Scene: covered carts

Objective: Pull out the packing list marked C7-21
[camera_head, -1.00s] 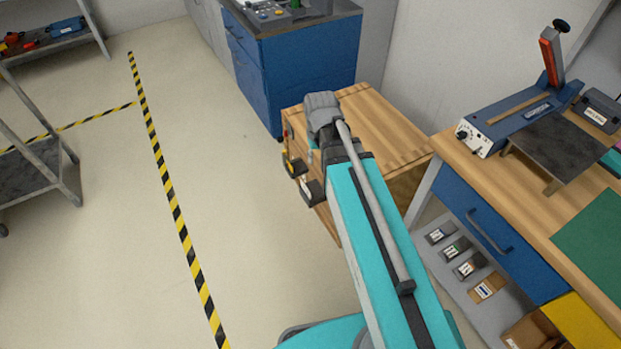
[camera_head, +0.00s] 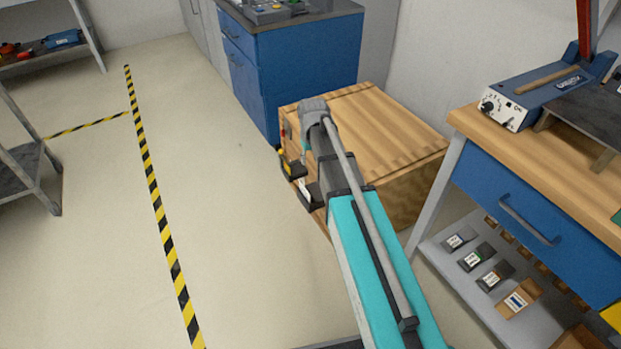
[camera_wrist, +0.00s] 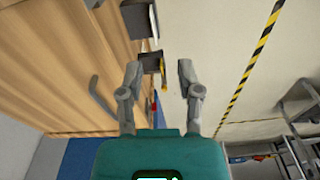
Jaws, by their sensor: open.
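The wooden crate (camera_head: 385,125) stands against the wall in the head view, and its wooden side (camera_wrist: 60,60) fills the left of the wrist view. Dark holders are fixed to that side. One dark holder (camera_wrist: 150,63) has a yellow piece at its edge. Another holder (camera_wrist: 138,22) has a white sheet in it. No marking is readable, so I cannot tell which sheet is C7-21. My gripper (camera_wrist: 160,72) is open and empty, its fingers on either side of the yellow-edged holder in the picture. Contact cannot be told.
A wooden-topped bench with a blue drawer (camera_head: 515,205) stands to the right, small labelled bins (camera_head: 475,257) on its shelf. A blue cabinet (camera_head: 305,75) stands behind the crate. A grey handle-like bar (camera_wrist: 100,97) lies near the left finger. Floor left of the crate is clear.

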